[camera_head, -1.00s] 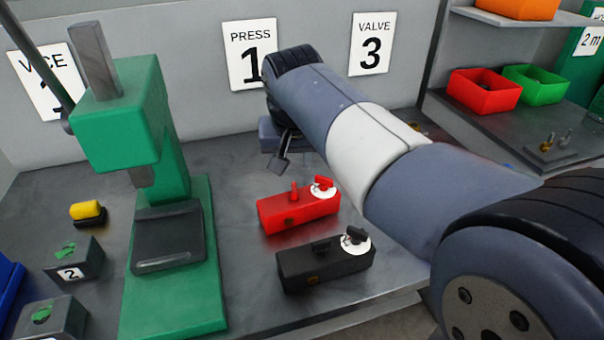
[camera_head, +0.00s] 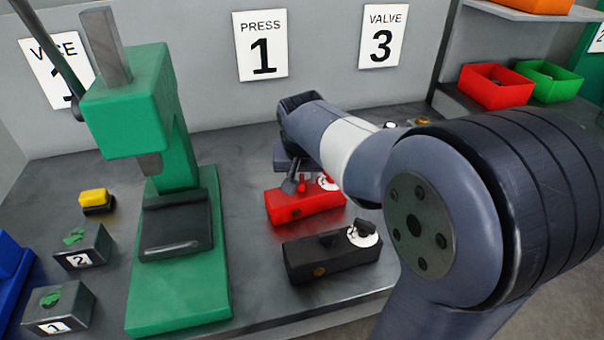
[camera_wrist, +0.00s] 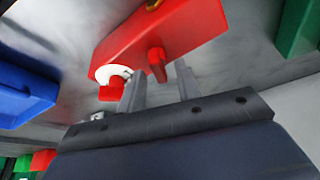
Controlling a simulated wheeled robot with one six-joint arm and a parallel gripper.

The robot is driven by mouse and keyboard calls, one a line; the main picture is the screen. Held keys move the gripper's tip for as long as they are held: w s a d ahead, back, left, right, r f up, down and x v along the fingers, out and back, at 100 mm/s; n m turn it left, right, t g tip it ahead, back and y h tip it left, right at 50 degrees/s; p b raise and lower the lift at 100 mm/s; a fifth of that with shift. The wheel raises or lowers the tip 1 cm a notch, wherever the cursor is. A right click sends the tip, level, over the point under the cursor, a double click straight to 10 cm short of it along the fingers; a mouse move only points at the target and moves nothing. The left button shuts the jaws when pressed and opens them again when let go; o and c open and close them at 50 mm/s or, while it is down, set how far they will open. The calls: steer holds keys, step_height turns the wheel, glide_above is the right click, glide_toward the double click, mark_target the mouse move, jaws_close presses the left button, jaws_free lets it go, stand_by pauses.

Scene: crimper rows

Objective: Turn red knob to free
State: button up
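A red box (camera_head: 306,206) stands on the bench. On its top are a small red upright lever (camera_head: 301,184) and a red knob on a white dial (camera_head: 327,183). The dial's markings are too small to read. My gripper (camera_head: 292,184) is low over the box's top, by the upright lever. In the wrist view, my gripper (camera_wrist: 158,72) is open, with its two fingers apart. The upright lever (camera_wrist: 157,64) shows between the fingertips; I cannot tell whether they touch it. The dial knob (camera_wrist: 112,92) is just outside the left finger.
A black box (camera_head: 330,258) with a black knob and white dial stands in front of the red box. A green press (camera_head: 180,290) stands to the left. Labelled blocks (camera_head: 80,249) and a blue bin (camera_head: 12,258) are farther left. My arm covers the right side.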

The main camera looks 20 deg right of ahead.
steer(key=shift+c, duration=0.4)
jaws_close()
steer(key=shift+n+y+p, duration=0.5)
steer(key=shift+n+y, duration=0.4)
steer(key=shift+n, duration=1.2)
steer(key=shift+o, duration=0.4)
jaws_free()
steer(key=shift+r, duration=0.1)
steer(key=v, duration=1)
steer(key=shift+s+r, duration=0.2)
steer(key=shift+r, duration=0.1)
